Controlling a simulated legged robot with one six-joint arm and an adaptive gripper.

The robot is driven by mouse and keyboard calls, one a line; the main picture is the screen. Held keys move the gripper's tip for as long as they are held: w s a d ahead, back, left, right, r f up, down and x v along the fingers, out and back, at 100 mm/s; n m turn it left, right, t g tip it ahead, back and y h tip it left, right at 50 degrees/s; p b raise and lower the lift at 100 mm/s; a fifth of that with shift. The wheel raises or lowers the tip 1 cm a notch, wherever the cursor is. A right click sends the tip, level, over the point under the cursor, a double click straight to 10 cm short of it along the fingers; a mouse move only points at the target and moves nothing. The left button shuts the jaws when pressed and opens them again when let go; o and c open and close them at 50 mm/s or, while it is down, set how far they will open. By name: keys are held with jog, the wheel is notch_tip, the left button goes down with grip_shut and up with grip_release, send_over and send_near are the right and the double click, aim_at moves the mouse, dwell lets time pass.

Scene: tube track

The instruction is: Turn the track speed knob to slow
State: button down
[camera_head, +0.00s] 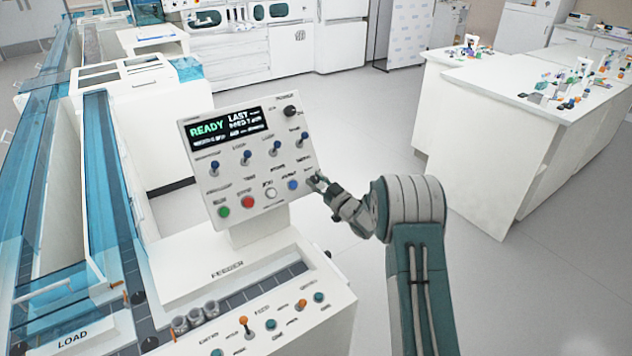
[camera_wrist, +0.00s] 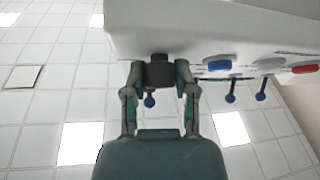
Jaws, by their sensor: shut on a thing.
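A white control panel (camera_head: 228,172) stands tilted on a post, with a screen reading READY. In the wrist view, my gripper (camera_wrist: 160,76) is shut on a dark knob (camera_wrist: 159,68) on the panel face, one finger on each side. In the head view, my gripper (camera_head: 317,182) is at the panel's lower right corner and mostly hides that knob. Its label and pointer cannot be read, so I cannot tell its setting. Another black knob (camera_head: 291,112) is at the panel's upper right.
A blue button (camera_head: 293,184) is close beside my gripper, with white, red and green buttons farther left. Blue toggle levers (camera_head: 304,136) stick out above them. The feeder console (camera_head: 215,270) lies below. A white bench (camera_head: 540,90) is at the right, with open floor between.

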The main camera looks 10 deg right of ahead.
jog(key=shift+r, duration=0.3)
jog(key=shift+c, duration=2)
grip_release()
jog(key=shift+f, duration=0.15)
jog(key=shift+s+d+f, duration=0.15)
jog(key=shift+s, duration=0.05)
jog(key=v, duration=1.1)
jog(key=shift+s, duration=0.2)
